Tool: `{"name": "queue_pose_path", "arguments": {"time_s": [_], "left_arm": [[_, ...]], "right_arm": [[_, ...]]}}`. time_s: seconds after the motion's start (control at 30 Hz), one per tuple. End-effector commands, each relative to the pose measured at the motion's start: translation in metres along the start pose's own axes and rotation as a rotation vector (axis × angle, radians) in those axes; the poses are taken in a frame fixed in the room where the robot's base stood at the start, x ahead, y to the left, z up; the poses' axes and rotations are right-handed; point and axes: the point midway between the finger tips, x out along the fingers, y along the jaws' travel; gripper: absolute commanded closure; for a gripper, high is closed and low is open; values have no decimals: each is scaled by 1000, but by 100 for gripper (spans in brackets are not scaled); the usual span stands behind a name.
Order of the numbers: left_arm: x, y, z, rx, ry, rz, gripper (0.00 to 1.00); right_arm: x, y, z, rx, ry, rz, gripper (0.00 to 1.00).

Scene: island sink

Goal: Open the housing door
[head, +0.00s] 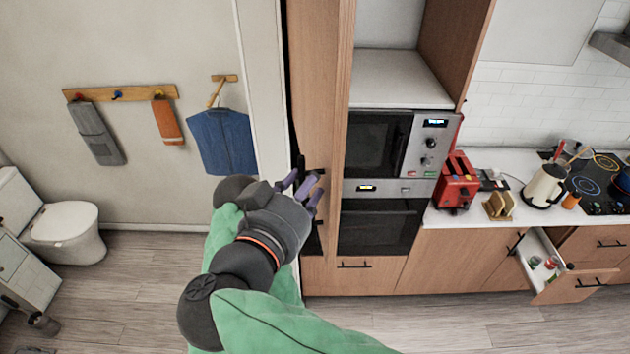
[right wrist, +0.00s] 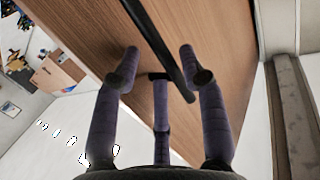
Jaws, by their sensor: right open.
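The housing door (head: 318,80) is a tall wooden panel left of the microwave in the head view. It fills much of the right wrist view (right wrist: 225,45). Its black bar handle (right wrist: 158,42) runs diagonally across the wrist view. My right gripper (head: 305,186) is at the door's handle side. In the wrist view its purple fingers (right wrist: 160,68) are spread, with the bar passing between their tips. Contact with the bar cannot be told. A dark strip shows along the door's left edge; whether the door is ajar is unclear. My left gripper is not in view.
Right of the door are a built-in microwave (head: 376,142) and an oven (head: 378,227). A red toaster (head: 455,183) stands on the counter. A drawer (head: 548,260) is open at the right. Floor (head: 140,290) on the left is mostly clear.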

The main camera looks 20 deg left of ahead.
Motion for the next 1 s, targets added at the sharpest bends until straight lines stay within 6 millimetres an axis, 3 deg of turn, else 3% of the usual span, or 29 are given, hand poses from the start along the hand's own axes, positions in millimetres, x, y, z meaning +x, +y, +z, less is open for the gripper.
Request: {"name": "queue_pose_path", "arguments": {"time_s": [1.0], "left_arm": [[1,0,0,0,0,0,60]], "right_arm": [[-42,-44,11,-9,-6,0,57]]}}
